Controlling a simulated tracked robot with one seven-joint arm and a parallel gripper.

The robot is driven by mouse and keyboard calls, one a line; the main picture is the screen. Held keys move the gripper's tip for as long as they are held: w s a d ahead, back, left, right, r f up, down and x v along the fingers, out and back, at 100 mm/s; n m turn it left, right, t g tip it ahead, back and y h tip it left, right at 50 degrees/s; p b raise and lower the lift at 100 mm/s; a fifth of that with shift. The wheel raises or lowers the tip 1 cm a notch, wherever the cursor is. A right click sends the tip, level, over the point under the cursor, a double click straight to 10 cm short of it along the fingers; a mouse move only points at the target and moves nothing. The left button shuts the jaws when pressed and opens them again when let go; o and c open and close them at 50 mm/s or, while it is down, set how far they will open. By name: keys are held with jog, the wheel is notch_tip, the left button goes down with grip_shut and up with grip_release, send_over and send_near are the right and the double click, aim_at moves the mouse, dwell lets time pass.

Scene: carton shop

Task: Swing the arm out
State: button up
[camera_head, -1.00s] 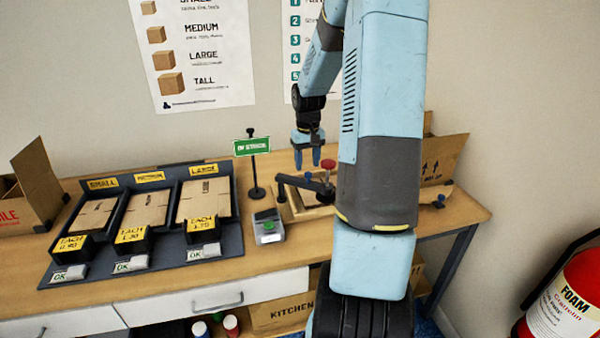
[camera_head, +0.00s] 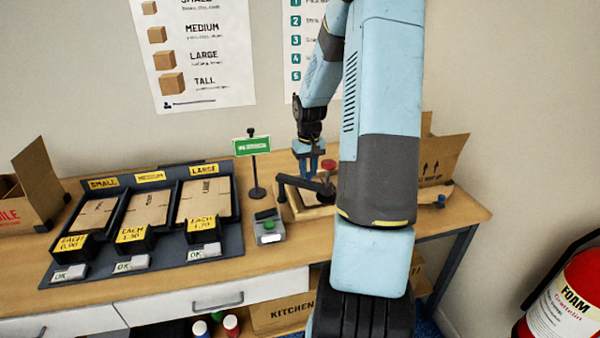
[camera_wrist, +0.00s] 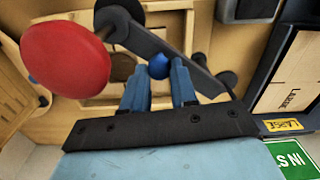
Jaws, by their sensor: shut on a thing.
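The dark swing arm (camera_head: 312,187) lies above a wooden base (camera_head: 298,207) on the bench, and also crosses the wrist view (camera_wrist: 195,68). A red round knob (camera_head: 328,165) stands at one end; it looks large at the left of the wrist view (camera_wrist: 65,60). A blue knob (camera_wrist: 158,67) sits on the dark arm between my fingertips. My gripper (camera_head: 308,176) is down at the arm, its blue fingers (camera_wrist: 159,80) shut on the blue knob. In the head view my fingers hide the blue knob, and my arm hides part of the base.
Left of the base stand a small device with a green button (camera_head: 268,228) and a green sign on a post (camera_head: 252,147). A dark rack (camera_head: 230,240) with flat cartons is further left. An open carton (camera_head: 445,160) stands at the right.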

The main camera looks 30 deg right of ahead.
grip_shut()
